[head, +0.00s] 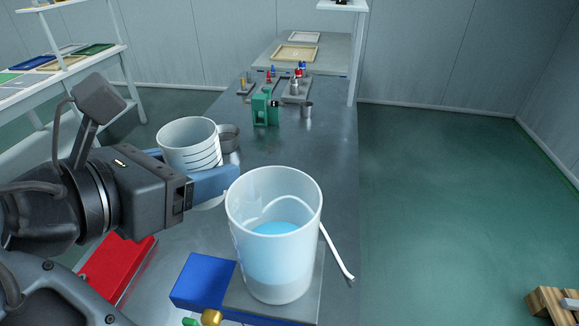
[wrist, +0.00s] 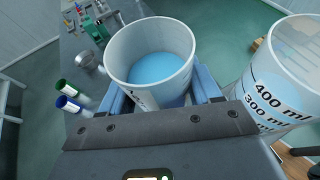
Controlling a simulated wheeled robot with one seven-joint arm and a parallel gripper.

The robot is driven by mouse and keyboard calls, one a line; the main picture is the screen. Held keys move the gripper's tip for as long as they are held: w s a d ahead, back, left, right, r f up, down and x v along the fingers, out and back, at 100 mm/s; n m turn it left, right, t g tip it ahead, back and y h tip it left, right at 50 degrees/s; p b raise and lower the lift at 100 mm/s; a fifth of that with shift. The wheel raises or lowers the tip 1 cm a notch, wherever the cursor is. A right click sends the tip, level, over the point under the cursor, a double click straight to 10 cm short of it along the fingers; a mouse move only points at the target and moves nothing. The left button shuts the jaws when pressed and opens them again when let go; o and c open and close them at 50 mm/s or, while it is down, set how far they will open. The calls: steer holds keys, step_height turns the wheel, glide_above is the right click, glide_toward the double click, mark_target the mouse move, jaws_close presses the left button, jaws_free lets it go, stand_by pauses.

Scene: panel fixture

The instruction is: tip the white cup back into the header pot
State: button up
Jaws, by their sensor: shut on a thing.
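The white cup (head: 188,139) has dark marking lines and stands roughly upright, left of and behind the header pot in the head view. My gripper (head: 213,181) is shut around it with its blue fingers. In the wrist view the cup (wrist: 150,35) is between the fingers (wrist: 160,97), with blue liquid inside. The header pot (head: 274,200) is a larger translucent vessel, part full of blue liquid, on a grey plate (head: 240,298). In the wrist view the pot (wrist: 290,60) is at the right, with millilitre marks. Cup and pot are apart.
A white bent tube (head: 338,255) hangs at the pot's right side. A blue block (head: 202,281) and a red box (head: 115,267) are at the front. A metal cup (head: 230,138) and a green fixture (head: 264,110) stand farther back. The bench's right side is mostly bare.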

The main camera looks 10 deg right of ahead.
mark_target(203, 141)
steer(key=shift+d, duration=0.1)
stand_by(0.3)
steer(key=shift+s+d+r+m+t+y, duration=0.15)
steer(key=shift+s+d+r+m+t, duration=0.2)
steer(key=shift+m, duration=0.3)
steer(key=shift+s+d+r+m+t+y, duration=0.2)
steer(key=shift+s+r+m+t, duration=0.15)
steer(key=shift+m, duration=0.3)
steer(key=shift+s+r, duration=0.1)
steer(key=shift+r, duration=0.1)
steer(key=shift+m+t, duration=0.5)
steer(key=shift+m, duration=0.2)
steer(key=r, duration=0.4)
steer(key=shift+s+d+r, duration=0.3)
steer(key=shift+r, duration=0.05)
steer(key=shift+s+d+r+m+t+y, duration=0.25)
steer(key=shift+s+r+m+t, duration=0.05)
steer(key=shift+r+m, duration=0.1)
steer(key=shift+s+d+r, duration=0.1)
steer(key=shift+s+d, duration=0.05)
steer(key=shift+r+m+t, duration=0.45)
steer(key=shift+m, duration=0.35)
steer(key=shift+r+m+t, duration=0.45)
steer(key=shift+m, duration=0.35)
steer(key=shift+f+m+t+b, duration=0.3)
steer(key=shift+f+m+b, duration=0.05)
steer(key=shift+m, duration=0.35)
stand_by(0.3)
